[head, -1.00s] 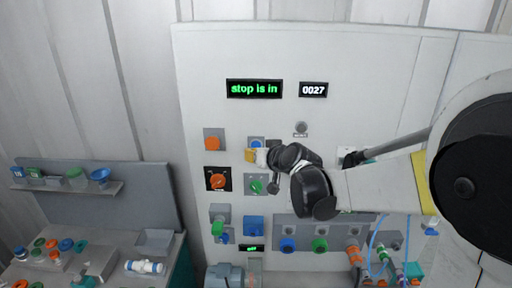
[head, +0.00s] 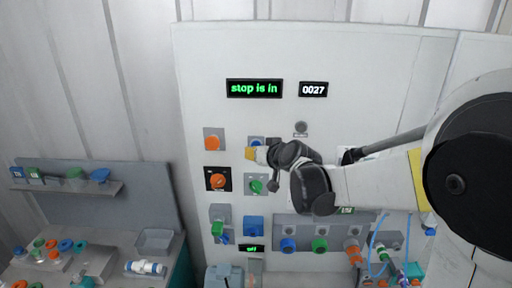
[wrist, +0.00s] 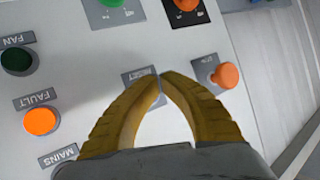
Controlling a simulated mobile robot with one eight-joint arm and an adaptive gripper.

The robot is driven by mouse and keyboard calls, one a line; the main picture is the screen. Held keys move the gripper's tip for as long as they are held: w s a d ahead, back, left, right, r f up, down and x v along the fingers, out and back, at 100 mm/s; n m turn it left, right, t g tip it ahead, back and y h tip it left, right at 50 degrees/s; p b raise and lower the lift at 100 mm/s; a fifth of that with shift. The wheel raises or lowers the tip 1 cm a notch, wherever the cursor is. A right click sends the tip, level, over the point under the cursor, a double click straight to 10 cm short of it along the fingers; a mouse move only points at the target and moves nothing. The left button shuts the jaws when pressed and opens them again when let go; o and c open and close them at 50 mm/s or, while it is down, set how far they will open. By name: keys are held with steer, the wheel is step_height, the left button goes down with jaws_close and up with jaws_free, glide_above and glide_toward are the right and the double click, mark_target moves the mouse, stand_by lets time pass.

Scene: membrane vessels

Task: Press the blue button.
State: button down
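The blue button (head: 256,141) is on a grey plate in the upper left part of the white panel, right of an orange button (head: 212,143). Only its upper part shows in the head view; my gripper (head: 251,153) covers the rest. My gripper's yellow fingers are together at the tips, with nothing seen between them, and point at the panel. In the wrist view the closed fingertips (wrist: 162,76) lie over a grey plate labelled RESET (wrist: 139,75). The blue button cannot be seen there. I cannot tell whether the fingertips touch it.
The orange button also shows in the wrist view (wrist: 227,76). An orange selector (head: 217,181) and a green knob (head: 256,186) sit below. A display (head: 254,88) reads "stop is in"; a counter (head: 313,89) reads 0027. A cluttered bench (head: 60,250) stands left.

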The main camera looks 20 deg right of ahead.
steer(key=shift+w+d, duration=0.15)
steer(key=shift+w, duration=0.3)
stand_by(0.4)
stand_by(0.3)
steer(key=shift+s+a, duration=0.3)
steer(key=shift+s, duration=0.55)
steer(key=s, duration=0.1)
steer(key=s+a, duration=0.1)
steer(key=s, duration=0.2)
steer(key=shift+s+a, duration=0.25)
steer(key=shift+s, duration=0.1)
